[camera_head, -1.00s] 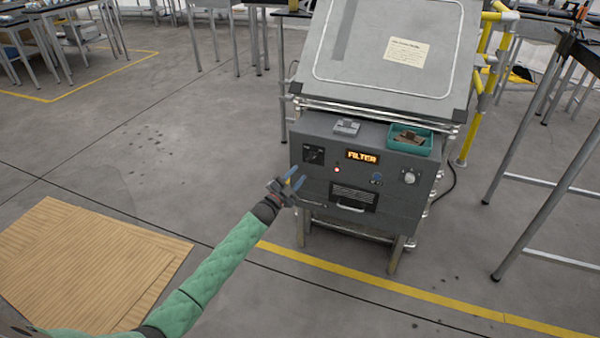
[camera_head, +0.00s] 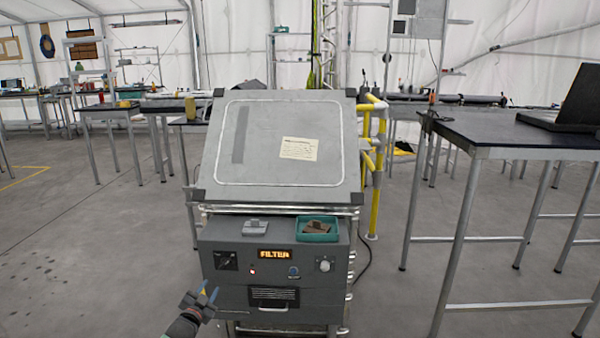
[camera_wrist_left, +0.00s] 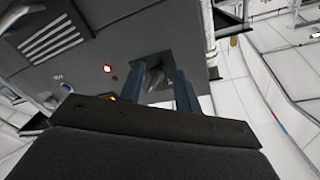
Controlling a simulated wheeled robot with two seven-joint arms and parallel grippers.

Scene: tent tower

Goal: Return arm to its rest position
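My left gripper (camera_head: 207,295) is at the bottom of the head view, just in front of the lower left of the grey control box (camera_head: 225,293). Its two blue fingers stand apart with nothing seen between them. In the left wrist view the blue fingers of my left gripper (camera_wrist_left: 163,82) are also parted, pointing at the dark box front with its lit red lamp (camera_wrist_left: 107,69). I cannot tell whether the fingertips touch the box. My right arm and gripper are not in view.
The box carries a lit FILTER display (camera_head: 274,254), knobs, a vent drawer with a handle, and a teal tray (camera_head: 318,229) holding a brown piece. A slanted grey panel (camera_head: 262,145) rises behind. A black table (camera_head: 520,135) with a laptop stands right. Grey floor lies open at left.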

